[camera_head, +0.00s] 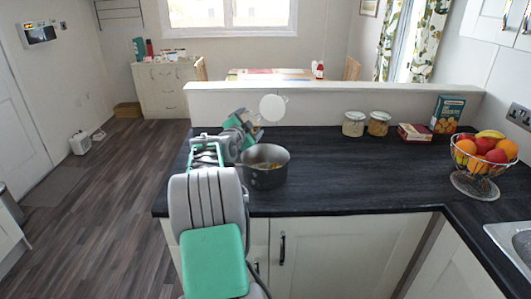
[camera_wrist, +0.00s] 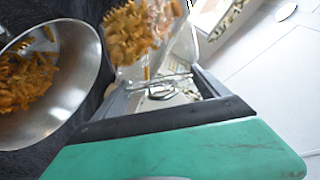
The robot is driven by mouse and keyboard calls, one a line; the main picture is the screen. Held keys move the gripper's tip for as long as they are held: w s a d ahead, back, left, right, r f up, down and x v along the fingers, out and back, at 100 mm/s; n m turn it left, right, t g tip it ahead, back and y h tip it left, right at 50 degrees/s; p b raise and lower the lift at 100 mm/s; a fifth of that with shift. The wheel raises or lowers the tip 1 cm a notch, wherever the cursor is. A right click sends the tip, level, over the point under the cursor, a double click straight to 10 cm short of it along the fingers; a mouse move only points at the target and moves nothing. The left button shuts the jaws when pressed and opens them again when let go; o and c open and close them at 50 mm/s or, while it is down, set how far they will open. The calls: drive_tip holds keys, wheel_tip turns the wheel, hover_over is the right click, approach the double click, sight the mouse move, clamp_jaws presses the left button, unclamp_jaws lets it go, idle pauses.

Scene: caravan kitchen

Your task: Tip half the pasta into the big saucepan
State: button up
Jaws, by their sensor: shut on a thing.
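The big saucepan (camera_head: 265,179) is a dark metal pan standing on the black worktop, with orange-brown pasta (camera_head: 262,166) inside. In the wrist view the pan (camera_wrist: 82,62) is at the left, and a heap of pasta (camera_wrist: 25,80) covers part of its bottom. My gripper (camera_head: 243,128) is shut on a clear jar (camera_wrist: 185,50) and holds it above the pan's back left side. The jar is tilted and has a wire clasp; pasta (camera_wrist: 135,30) shows at its mouth end. A round white lid (camera_head: 273,107) hangs open beside it. The gripper partly hides the jar.
A wire fruit bowl (camera_head: 478,160) and a sink (camera_head: 515,242) are at the right. The worktop between pan and bowl is clear.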

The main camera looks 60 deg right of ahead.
drive_tip(key=shift+f+m, duration=0.2)
drive_tip(key=shift+m, duration=0.2)
drive_tip(key=shift+s+r+m, duration=0.2)
drive_tip(key=shift+r+m, duration=0.05)
drive_tip(key=shift+m, duration=0.05)
drive_tip(key=shift+a+m+h, duration=0.1)
drive_tip(key=shift+m+h, duration=0.2)
drive_tip(key=shift+s, duration=0.1)
drive_tip(key=shift+s+r+m+h, duration=0.25)
drive_tip(key=shift+s+m+h, duration=0.1)
drive_tip(key=shift+m, duration=0.65)
idle(1.2)
drive_tip(key=shift+s+a+m+t+h+b, duration=0.15)
drive_tip(key=shift+s+m+b, duration=0.35)
drive_tip(key=shift+b, duration=1.15)
drive_tip(key=shift+s+m+t+h+b, duration=0.15)
drive_tip(key=shift+s+m+b, duration=0.35)
drive_tip(key=shift+b, duration=1.1)
drive_tip(key=shift+s+b, duration=0.2)
drive_tip(key=shift+b, duration=0.45)
drive_tip(key=shift+w, duration=0.1)
